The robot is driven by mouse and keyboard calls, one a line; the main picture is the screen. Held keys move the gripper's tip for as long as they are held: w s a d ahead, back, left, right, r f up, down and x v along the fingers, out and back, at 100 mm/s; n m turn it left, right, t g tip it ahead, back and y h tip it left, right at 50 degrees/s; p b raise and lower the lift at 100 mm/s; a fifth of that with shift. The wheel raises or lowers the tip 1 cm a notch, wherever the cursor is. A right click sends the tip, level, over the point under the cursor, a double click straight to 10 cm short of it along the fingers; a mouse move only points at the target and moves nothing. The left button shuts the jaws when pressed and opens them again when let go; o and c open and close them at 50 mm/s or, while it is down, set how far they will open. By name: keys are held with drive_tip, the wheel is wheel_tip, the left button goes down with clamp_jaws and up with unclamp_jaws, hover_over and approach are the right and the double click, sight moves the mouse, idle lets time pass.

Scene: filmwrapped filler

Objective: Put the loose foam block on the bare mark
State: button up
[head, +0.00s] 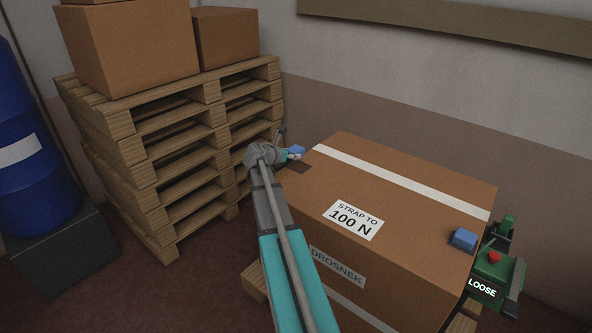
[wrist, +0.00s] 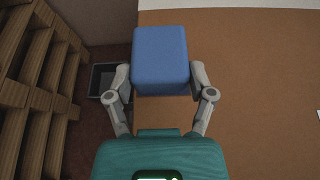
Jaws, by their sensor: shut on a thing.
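A blue foam block (head: 297,150) is held in my gripper (head: 292,156) at the far left corner of a large brown carton. In the wrist view the same block (wrist: 160,58) sits between the two grey fingers (wrist: 160,88), which press its sides. I cannot see this mark in the wrist view, and the block's height above the carton is unclear. A second blue block (head: 463,239) rests on the carton's right corner.
The carton (head: 420,215) has a white strap and a "STRAP TO 100 N" label (head: 354,220). A green strapping tool (head: 495,275) marked "LOOSE" is at its right. Stacked pallets (head: 180,150) with boxes stand close left of my arm. A blue drum (head: 35,180) is farther left.

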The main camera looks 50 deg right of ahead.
sight(295, 170)
drive_tip(key=shift+d+f+b, duration=0.5)
drive_tip(key=shift+d+f, duration=0.15)
drive_tip(key=shift+f, duration=0.15)
drive_tip(key=shift+d+f+b, duration=0.45)
drive_tip(key=shift+f+b, duration=1.55)
drive_tip(key=shift+f, duration=0.1)
drive_tip(key=o, duration=0.9)
drive_tip(key=shift+c, duration=0.2)
